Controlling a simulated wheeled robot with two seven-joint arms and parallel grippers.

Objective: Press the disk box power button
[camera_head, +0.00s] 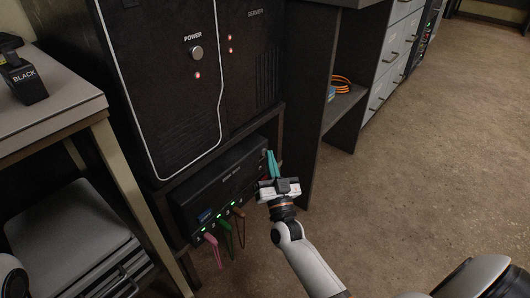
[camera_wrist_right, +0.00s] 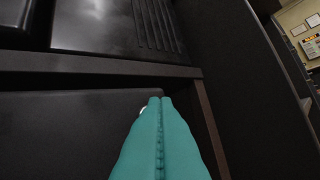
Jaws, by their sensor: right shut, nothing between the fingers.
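The disk box (camera_head: 225,180) is a black unit on the low shelf under the server, with faint lettering on it and green lights along its front lower edge. My right gripper (camera_head: 271,155) has teal fingers, shut and empty, with the tips at the right end of the disk box. In the right wrist view the closed fingertips (camera_wrist_right: 160,101) point at the dark box face (camera_wrist_right: 60,125). A small white spot (camera_wrist_right: 142,110) shows just left of the tips; I cannot tell if it is the button or if they touch. My left gripper is not in view.
The server (camera_head: 170,90) above has its own round POWER knob (camera_head: 196,53) and red lights. Pink (camera_head: 213,250), green and brown cables hang from the disk box front. A desk (camera_head: 60,115) stands left. Floor (camera_head: 430,170) to the right is clear.

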